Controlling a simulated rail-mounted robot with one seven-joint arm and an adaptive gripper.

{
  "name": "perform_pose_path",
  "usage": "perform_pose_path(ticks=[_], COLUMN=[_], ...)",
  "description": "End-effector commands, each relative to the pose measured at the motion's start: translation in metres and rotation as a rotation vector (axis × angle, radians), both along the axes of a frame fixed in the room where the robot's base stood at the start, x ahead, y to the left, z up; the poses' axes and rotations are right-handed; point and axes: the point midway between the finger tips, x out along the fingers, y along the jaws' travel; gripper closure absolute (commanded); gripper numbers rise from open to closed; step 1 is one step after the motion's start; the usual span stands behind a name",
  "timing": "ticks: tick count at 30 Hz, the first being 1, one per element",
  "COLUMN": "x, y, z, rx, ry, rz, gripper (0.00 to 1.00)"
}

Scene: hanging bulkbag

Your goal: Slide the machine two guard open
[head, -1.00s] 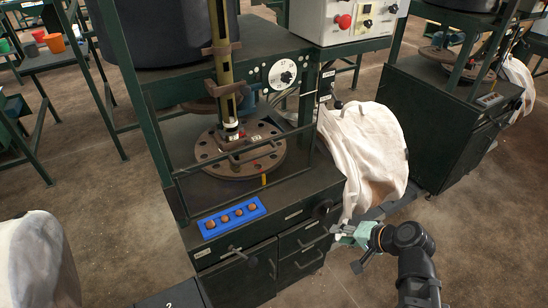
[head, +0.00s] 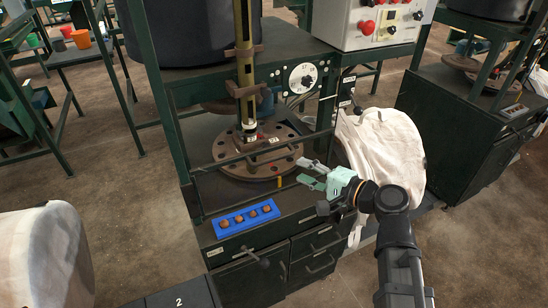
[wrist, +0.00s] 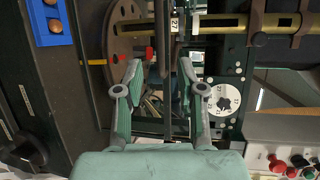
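The nearer machine has a dark guard frame (head: 225,162) with thin bars across the front of its round, holed plate (head: 258,172). The guard looks closed across the front, though its dark bars are hard to separate from the machine frame. My gripper (head: 306,172) is in front of the guard's right part, above the cabinet's front edge. In the wrist view my gripper (wrist: 161,66) is open, with its two fingers apart. A dark guard bar (wrist: 168,95) runs between the fingers in that picture; I cannot tell whether it is between or beyond them. No contact is clear.
A blue tray (head: 246,218) with several brown round pieces lies on the cabinet top, left of my gripper. A white bag (head: 385,150) hangs at the right. A control box (head: 375,20) with red buttons is above. A dark box marked 2 (head: 160,299) stands at front left.

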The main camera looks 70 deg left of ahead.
Motion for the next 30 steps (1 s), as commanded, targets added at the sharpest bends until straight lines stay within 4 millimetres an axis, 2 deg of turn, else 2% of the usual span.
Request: perform_pose_path(ticks=[1,6,15,21,30], x=[-0.005,-0.019,-0.040,-0.046,-0.047], y=[0.012,0.042,0.085,0.097,0.099], z=[-0.001,-0.007,-0.016,-0.019,-0.020], rx=[-0.001,-0.001,-0.001,0.000,0.000], ry=[0.000,0.000,0.000,-0.001,-0.001], rz=[0.004,0.003,0.002,0.000,0.000], gripper=[0.61,0.61,0.61,0.61,0.61])
